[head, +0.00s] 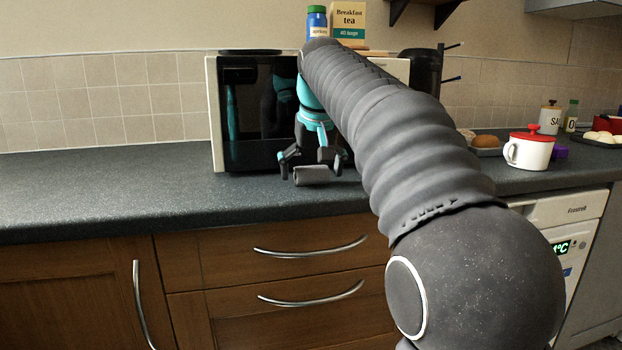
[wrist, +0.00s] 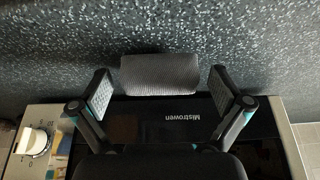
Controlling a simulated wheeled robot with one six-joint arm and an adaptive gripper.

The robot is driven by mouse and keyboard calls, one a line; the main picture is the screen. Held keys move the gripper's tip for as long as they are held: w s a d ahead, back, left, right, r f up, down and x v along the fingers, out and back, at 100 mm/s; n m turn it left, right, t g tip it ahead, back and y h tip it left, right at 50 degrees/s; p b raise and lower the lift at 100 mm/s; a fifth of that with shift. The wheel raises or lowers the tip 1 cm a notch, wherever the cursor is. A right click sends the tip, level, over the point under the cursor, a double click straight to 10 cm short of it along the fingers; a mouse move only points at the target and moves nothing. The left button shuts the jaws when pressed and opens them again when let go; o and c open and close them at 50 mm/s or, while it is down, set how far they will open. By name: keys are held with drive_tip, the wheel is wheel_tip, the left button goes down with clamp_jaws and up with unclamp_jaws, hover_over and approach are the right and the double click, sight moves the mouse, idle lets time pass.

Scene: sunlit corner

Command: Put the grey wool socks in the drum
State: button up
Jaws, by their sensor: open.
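The grey wool socks (head: 313,175) are a rolled grey bundle on the dark worktop, just in front of the microwave. In the wrist view the bundle (wrist: 160,74) lies crosswise, ahead of and between my two fingers. My gripper (head: 312,162) is open above and around the bundle, pointing down; its pads (wrist: 160,92) stand apart on either side, with a gap to the bundle at each. At lower right is a white appliance (head: 560,212) marked Frostell, with a lit display. My arm covers much of it, and no drum is visible.
A red-lidded white mug (head: 530,150) stands at right. The worktop (head: 100,190) at left is clear.

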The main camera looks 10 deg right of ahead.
drive_tip(key=c, duration=1)
drive_tip(key=shift+c, duration=0.2)
